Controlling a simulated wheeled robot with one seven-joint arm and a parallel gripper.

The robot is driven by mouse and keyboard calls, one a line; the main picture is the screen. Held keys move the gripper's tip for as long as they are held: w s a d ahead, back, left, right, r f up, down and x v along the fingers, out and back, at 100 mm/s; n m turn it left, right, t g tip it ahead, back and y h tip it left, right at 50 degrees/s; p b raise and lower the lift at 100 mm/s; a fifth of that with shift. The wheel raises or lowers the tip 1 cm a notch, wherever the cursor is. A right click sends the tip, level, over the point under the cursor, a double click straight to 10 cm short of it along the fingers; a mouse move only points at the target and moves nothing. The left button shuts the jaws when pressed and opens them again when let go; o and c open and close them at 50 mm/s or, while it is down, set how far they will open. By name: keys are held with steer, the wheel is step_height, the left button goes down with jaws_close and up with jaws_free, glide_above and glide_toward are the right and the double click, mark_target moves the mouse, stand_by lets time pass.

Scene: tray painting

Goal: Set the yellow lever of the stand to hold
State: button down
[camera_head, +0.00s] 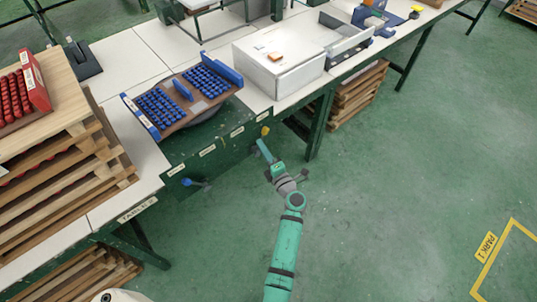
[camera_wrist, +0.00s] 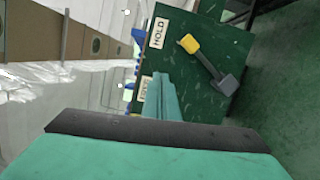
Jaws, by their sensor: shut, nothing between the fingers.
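The yellow lever (camera_wrist: 190,44) is on the stand's green panel (camera_wrist: 207,22). Its yellow end points up and left in the wrist view, beside the HOLD label (camera_wrist: 158,33). Its dark arm runs down and right to a grey block. In the head view the yellow end (camera_head: 265,130) shows small at the panel's right end. My gripper (camera_wrist: 162,80) is shut and empty, left of the lever and below the HOLD label, with a visible gap to the lever. It partly covers a second label (camera_wrist: 146,90), which I cannot read. My gripper (camera_head: 261,144) is just below the yellow end in the head view.
A blue lever (camera_head: 197,184) is at the panel's left end. Above the panel stands a tilted tray of blue pieces (camera_head: 160,110). A white box (camera_head: 275,70) is on the table to the right. Stacked pallets stand left. Open green floor lies right of my arm.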

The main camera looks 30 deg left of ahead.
steer(key=shift+w+d+r+v, duration=0.1)
steer(key=shift+v, duration=0.65)
steer(key=shift+w+d+r+v, duration=0.1)
steer(key=shift+v, duration=0.65)
steer(key=shift+w+d+r+v, duration=0.1)
steer(key=shift+v, duration=0.65)
steer(key=shift+a, duration=0.15)
